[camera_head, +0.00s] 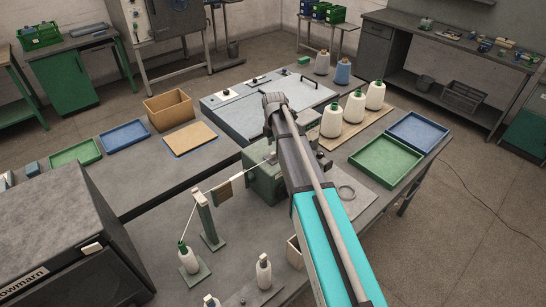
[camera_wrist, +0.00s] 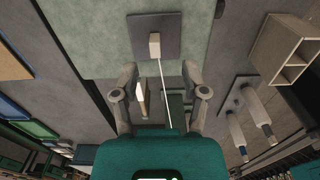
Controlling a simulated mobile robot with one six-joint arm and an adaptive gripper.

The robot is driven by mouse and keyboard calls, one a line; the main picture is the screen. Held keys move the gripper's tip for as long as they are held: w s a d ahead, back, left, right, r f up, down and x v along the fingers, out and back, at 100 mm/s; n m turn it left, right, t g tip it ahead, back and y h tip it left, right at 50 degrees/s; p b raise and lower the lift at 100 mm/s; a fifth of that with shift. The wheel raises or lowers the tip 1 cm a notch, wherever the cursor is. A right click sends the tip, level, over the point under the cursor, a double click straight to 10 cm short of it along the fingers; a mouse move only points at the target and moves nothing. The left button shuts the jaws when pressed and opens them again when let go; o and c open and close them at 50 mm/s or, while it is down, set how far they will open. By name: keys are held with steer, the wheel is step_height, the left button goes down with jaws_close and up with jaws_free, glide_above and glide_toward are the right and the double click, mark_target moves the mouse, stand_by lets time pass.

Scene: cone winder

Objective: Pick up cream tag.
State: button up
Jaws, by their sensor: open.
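I cannot tell for certain which piece is the cream tag. In the wrist view a small cream piece (camera_wrist: 140,93) shows between the fingers of my gripper (camera_wrist: 160,80), nearer the left finger. A second cream block (camera_wrist: 154,45) sits on a dark square plate (camera_wrist: 175,30), beyond the fingertips. My gripper is open, with its two fingers wide apart and nothing held. A white thread (camera_wrist: 163,85) runs between the fingers. In the head view my arm hides part of the green winder (camera_head: 262,180), and the fingers are not clear there.
White cones (camera_head: 354,106) stand behind the arm. A green tray (camera_head: 385,160) and a blue tray (camera_head: 417,132) lie right. A dark cabinet (camera_head: 65,225) stands front left.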

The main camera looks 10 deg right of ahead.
mark_target(273, 153)
steer(key=shift+w+a+f+b, duration=0.1)
steer(key=shift+w+f+b, duration=0.05)
steer(key=shift+f+b, duration=0.55)
steer(key=shift+w+a+f+b, duration=0.1)
steer(key=shift+f+b, duration=0.5)
steer(key=shift+f, duration=0.2)
steer(key=shift+f+b, duration=0.85)
steer(key=c, duration=0.8)
